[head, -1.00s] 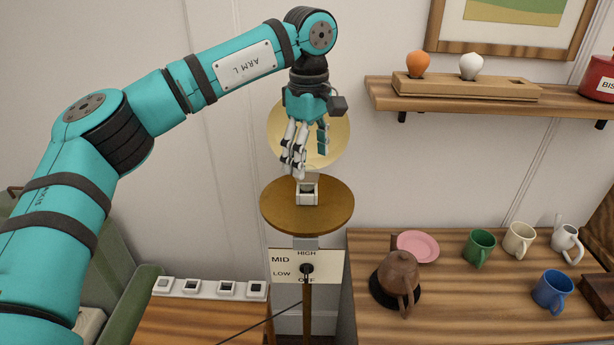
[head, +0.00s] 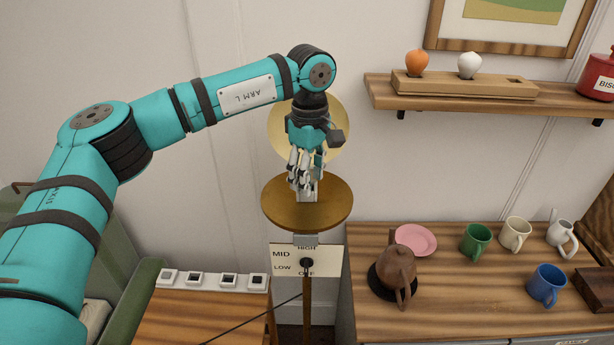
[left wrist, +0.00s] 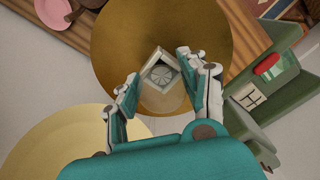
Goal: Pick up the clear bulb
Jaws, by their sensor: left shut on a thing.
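The clear bulb (left wrist: 165,100) shows in the left wrist view as a faint see-through shape between my fingers, over the white square socket (left wrist: 160,70). In the head view the bulb is too small and hidden to make out. The socket stands on a round brown disc (head: 330,210), which also shows in the left wrist view (left wrist: 120,45). My left gripper (head: 304,190) points down at the socket; its fingers (left wrist: 155,88) are shut on the bulb from both sides. My right gripper is not in view.
A pale yellow round shade (head: 338,130) is behind my left gripper. Below the disc is a switch panel (head: 327,262). A shelf at the right holds a wooden rack (head: 440,87) with orange and white bulbs. A brown teapot (head: 398,268) and mugs stand on the right table.

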